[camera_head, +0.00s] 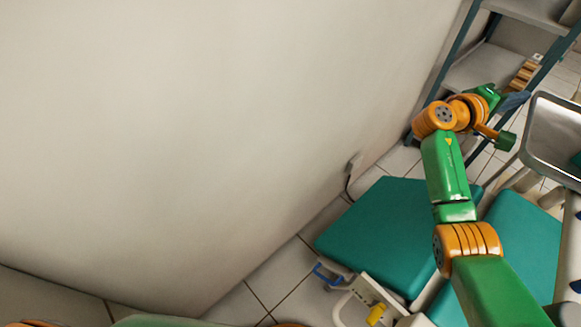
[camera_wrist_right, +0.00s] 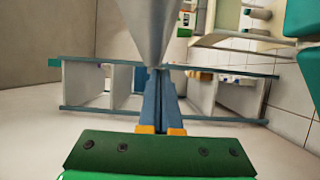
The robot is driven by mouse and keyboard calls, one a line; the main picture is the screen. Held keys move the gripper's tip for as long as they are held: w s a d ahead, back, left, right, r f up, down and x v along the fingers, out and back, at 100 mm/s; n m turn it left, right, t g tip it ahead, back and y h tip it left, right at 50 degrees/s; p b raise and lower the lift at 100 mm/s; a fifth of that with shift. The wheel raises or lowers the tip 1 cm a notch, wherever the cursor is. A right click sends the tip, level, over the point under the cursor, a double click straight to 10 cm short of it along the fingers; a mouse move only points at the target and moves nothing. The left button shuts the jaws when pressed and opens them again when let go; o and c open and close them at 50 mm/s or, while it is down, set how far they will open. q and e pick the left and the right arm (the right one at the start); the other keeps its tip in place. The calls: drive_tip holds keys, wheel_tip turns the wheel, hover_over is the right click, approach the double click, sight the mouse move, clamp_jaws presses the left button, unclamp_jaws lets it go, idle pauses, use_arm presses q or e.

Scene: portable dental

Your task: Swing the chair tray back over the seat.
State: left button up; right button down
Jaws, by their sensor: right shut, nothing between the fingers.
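The chair tray (camera_head: 536,152), a grey metal tray with a raised rim, is at the right edge of the head view and partly cut off. The chair's teal cushions (camera_head: 385,232) lie below and left of it, partly behind my right arm. My right gripper (camera_head: 515,101) is just left of the tray's far corner; I cannot tell whether they touch. In the right wrist view its blue fingers (camera_wrist_right: 160,95) are shut and empty. A pale grey tapering part (camera_wrist_right: 149,30) is close to the fingertips; I cannot tell what it belongs to. My left gripper is out of view.
A blank wall (camera_head: 200,130) fills the left of the head view. A blue-framed shelf rack (camera_head: 480,68) stands behind the right gripper and also shows sideways in the wrist view (camera_wrist_right: 90,84). A white part with a yellow piece (camera_head: 376,313) is near the bottom. Some tiled floor shows.

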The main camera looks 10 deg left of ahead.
sight(556, 106)
drive_tip(key=shift+s+d+m+g+h+b, duration=0.15)
drive_tip(key=shift+s+d+m+g+b, duration=0.15)
drive_tip(key=shift+d, duration=0.5)
drive_tip(key=shift+s+d+m+g+h+b, duration=0.2)
drive_tip(key=shift+d+g, duration=0.25)
drive_tip(key=shift+d, duration=0.4)
drive_tip(key=shift+s+d+m+g+h+b, duration=0.15)
drive_tip(key=shift+s+d+m+g, duration=0.2)
drive_tip(key=shift+d, duration=0.45)
